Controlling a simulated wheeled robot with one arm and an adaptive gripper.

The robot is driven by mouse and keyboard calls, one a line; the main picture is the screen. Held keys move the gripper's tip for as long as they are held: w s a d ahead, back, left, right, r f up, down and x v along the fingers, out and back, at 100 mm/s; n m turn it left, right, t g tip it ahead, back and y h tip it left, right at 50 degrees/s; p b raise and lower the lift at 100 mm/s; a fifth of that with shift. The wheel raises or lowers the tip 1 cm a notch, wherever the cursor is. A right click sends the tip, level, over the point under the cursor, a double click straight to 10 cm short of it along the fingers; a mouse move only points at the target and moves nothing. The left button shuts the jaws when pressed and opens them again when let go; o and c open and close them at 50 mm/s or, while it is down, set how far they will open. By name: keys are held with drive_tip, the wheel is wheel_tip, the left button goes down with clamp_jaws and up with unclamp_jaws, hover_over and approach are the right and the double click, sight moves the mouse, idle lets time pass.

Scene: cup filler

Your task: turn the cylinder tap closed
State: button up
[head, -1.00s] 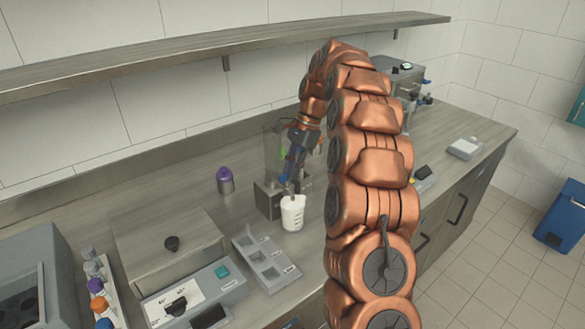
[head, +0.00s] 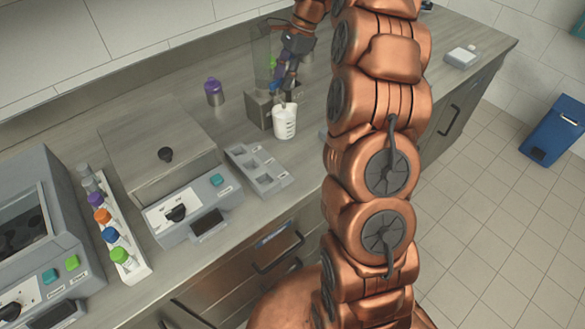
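The clear cylinder dispenser (head: 262,60) stands on a grey metal base (head: 257,110) on the counter, right of the purple-capped bottle. A white cup (head: 284,124) with markings stands upright on the counter at the front of the base. My gripper (head: 284,97) points down at the front of the dispenser, just above the cup's rim. It covers the area where the tap would be, so I cannot make out the tap or its angle. The fingers are small and overlap the cup and base, so I cannot tell whether they are open or touching anything.
Left of the cup are a grey compartment tray (head: 259,170), a boxy machine with a dial (head: 187,207), and a rack of coloured-cap bottles (head: 112,235). A purple-capped bottle (head: 214,92) stands behind. Bare counter lies between this bottle and the tray.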

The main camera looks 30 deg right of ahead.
drive_tip(key=m, duration=0.2)
drive_tip(key=s+m+t+p, duration=0.1)
drive_tip(key=m, duration=0.1)
drive_tip(key=m+t+h, duration=0.1)
drive_tip(key=m, duration=0.1)
drive_tip(key=shift+s+a, duration=0.15)
drive_tip(key=shift+a, duration=0.1)
drive_tip(key=m, duration=0.1)
drive_tip(key=m+t+h+p, duration=0.1)
drive_tip(key=m, duration=0.3)
drive_tip(key=shift+s+a+r+t+p, duration=0.15)
drive_tip(key=shift+s+a+t+p, duration=0.1)
drive_tip(key=shift+a+t+p, duration=0.1)
drive_tip(key=shift+s+m+h, duration=0.1)
drive_tip(key=shift+m+h, duration=0.2)
drive_tip(key=shift+m, duration=0.8)
drive_tip(key=s+a+b+v, duration=0.1)
drive_tip(key=b+v, duration=0.1)
drive_tip(key=v, duration=0.5)
drive_tip(key=s+a+f+n+g+b, duration=0.1)
drive_tip(key=s+a+f+n+g, duration=0.1)
drive_tip(key=s+a+n, duration=0.4)
drive_tip(key=s+a+f+n+g+h+b, duration=0.1)
drive_tip(key=s+a+f+n, duration=0.4)
drive_tip(key=s+n, duration=1.1)
drive_tip(key=shift+s+a+n+g, duration=0.4)
drive_tip(key=shift+s+a+g, duration=0.2)
drive_tip(key=shift+s, duration=0.35)
drive_tip(key=shift+s+f, duration=0.1)
drive_tip(key=shift+f, duration=0.05)
